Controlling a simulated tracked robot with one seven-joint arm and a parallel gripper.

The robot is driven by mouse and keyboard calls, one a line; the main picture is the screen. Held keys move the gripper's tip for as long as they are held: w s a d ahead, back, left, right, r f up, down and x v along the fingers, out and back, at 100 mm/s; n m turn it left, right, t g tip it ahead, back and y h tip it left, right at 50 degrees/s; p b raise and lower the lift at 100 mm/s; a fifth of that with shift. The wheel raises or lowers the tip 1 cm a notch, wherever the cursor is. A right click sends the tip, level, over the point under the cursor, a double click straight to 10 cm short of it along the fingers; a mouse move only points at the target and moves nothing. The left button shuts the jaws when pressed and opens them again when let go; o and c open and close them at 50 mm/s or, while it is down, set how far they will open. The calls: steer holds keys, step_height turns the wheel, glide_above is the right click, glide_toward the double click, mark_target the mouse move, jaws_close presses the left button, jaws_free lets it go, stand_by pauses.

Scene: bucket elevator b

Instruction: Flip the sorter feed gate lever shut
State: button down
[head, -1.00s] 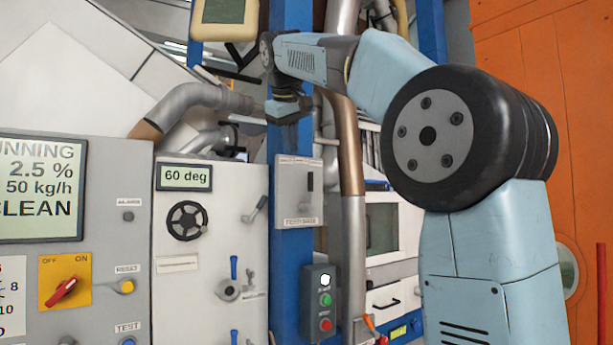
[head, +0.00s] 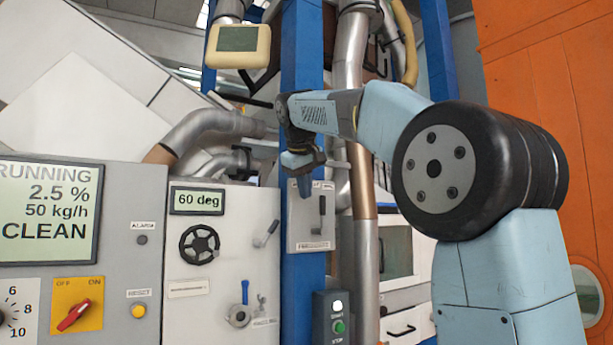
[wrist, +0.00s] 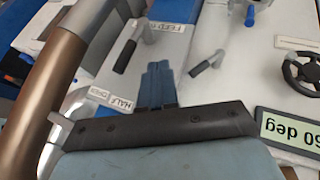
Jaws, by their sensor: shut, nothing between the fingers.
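The feed gate lever (head: 322,208) has a dark grip and stands upright on a light plate (head: 300,238) fixed to the blue column. In the wrist view the lever (wrist: 125,56) shows left of my fingers, near a label beginning "FEED" (wrist: 172,39); another label reading "HALF" (wrist: 110,98) lies at the plate's other end. My gripper (head: 305,192) points down over the plate's upper left corner, left of the lever grip. In the wrist view my gripper (wrist: 158,68) is shut and empty, with a visible gap to the lever in the picture.
A grey cabinet with a "60 deg" display (head: 197,200), a black handwheel (head: 199,244) and another lever (head: 266,234) stands left of the column. A metal pipe (head: 364,260) runs close on the plate's right. A start/stop box (head: 333,318) sits below.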

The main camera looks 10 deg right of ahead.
steer(key=shift+w+d+f, duration=0.4)
steer(key=shift+w+d, duration=0.2)
steer(key=shift+d, duration=0.1)
steer(key=shift+w+d+f, duration=0.4)
steer(key=shift+w+d, duration=0.2)
steer(key=shift+d, duration=0.1)
steer(key=shift+w+d+f, duration=0.4)
steer(key=shift+w+d, duration=0.2)
steer(key=shift+d, duration=0.1)
